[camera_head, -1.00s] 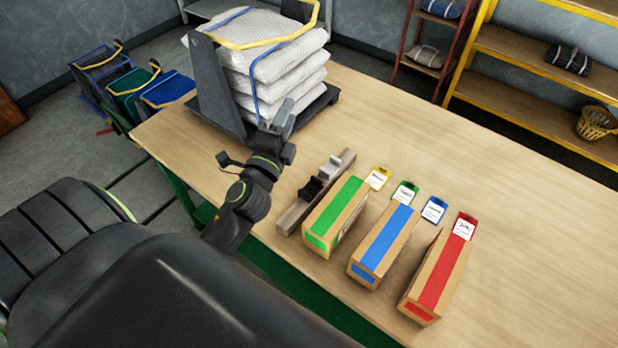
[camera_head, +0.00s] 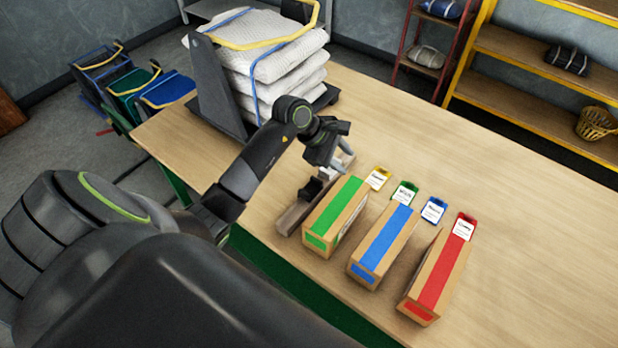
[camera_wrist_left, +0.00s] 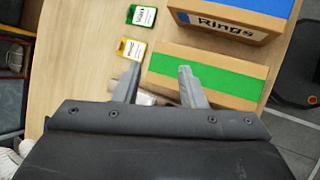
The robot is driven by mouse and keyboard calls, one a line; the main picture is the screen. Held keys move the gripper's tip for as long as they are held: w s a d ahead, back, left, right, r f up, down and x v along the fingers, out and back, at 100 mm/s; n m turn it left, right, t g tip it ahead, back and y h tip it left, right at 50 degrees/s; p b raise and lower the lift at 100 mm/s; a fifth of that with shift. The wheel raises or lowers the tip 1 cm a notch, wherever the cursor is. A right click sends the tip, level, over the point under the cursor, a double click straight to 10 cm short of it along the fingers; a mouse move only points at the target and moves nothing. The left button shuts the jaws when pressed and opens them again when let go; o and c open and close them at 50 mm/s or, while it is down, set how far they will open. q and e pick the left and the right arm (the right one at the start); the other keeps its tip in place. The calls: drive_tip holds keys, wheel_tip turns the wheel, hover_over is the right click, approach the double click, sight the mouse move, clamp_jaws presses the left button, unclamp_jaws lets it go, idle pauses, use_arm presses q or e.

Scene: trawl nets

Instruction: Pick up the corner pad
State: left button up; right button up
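A dark corner pad (camera_head: 310,188) sits on a narrow wooden rack (camera_head: 291,218) beside the green-striped box. The rack's far end, where a lighter grey piece stood, is mostly hidden by my left gripper (camera_head: 337,162). My left gripper is open above that end, with its fingers pointing down. In the left wrist view its two fingers (camera_wrist_left: 158,70) are spread apart, and a pale bit of the rack (camera_wrist_left: 152,98) shows between them. I cannot see anything held. My right gripper is not in view.
Boxes with green (camera_head: 335,215), blue (camera_head: 385,243) and red (camera_head: 440,275) stripes stand right of the rack, with coloured tags behind them. A strapped stack of white sacks (camera_head: 270,65) is at the back left. The table's right side is clear.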

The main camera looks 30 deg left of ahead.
use_arm(q)
drive_tip(key=s+a+m+g+y, duration=0.15)
drive_tip(key=a+g+y, duration=0.3)
drive_tip(key=a, duration=0.45)
drive_tip(key=y+b, duration=0.1)
drive_tip(key=b, duration=1.3)
hover_over(303, 191)
wheel_tip(303, 191, down, 14)
drive_tip(key=shift+s, duration=0.15)
wheel_tip(303, 191, down, 2)
drive_tip(key=shift+f+b, duration=0.15)
drive_tip(key=shift+b, duration=0.5)
drive_tip(key=shift+f+p, duration=0.3)
drive_tip(key=shift+p, duration=0.35)
drive_tip(key=shift+f, duration=0.45)
clamp_jaws()
